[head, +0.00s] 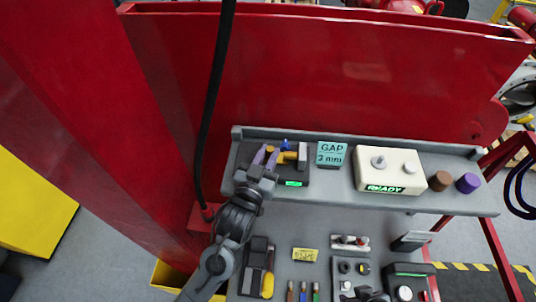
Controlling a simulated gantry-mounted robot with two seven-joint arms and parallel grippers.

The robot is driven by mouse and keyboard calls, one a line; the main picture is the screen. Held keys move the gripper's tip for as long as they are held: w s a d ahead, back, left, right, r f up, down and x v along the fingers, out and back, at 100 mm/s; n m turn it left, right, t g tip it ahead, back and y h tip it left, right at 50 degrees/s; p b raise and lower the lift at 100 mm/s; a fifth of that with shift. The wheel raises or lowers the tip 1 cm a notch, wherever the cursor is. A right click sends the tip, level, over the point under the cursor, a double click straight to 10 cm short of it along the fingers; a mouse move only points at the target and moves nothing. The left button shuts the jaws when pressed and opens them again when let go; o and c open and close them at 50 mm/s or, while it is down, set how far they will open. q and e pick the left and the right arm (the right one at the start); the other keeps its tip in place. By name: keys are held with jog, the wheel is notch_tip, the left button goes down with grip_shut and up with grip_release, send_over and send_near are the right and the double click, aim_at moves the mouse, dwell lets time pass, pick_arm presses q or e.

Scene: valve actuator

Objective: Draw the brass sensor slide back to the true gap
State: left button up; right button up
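The sensor fixture (302,155) is at the left end of the grey upper shelf, with a brass-coloured piece (288,157), a blue knob (285,145) and a lit green display (293,183) too small to read. My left gripper (266,154) is at the fixture's left side, its two purple-tinted fingers pointing away from me beside the brass-coloured piece. A small brass-coloured end shows by the fingertips. Whether the fingers touch or grip it is too small to tell. A teal sign (332,154) reads "GAP 3 mm".
A cream box (390,170) with a grey knob and a green "READY" display stands right of the sign. Brown (440,181) and purple (468,183) knobs are beside it. Tools and small parts fill the lower shelf. A red wall stands behind, and a black cable (215,90) hangs left.

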pick_arm(q)
grip_shut()
jog(key=shift+a+r+p, duration=0.15)
jog(key=shift+a+p, duration=0.35)
jog(key=shift+a, duration=0.1)
jog(key=shift+o, duration=1.6)
grip_release()
jog(key=shift+w, duration=0.1)
jog(key=b+v, duration=0.3)
jog(key=v, duration=0.7)
jog(key=shift+s, duration=0.45)
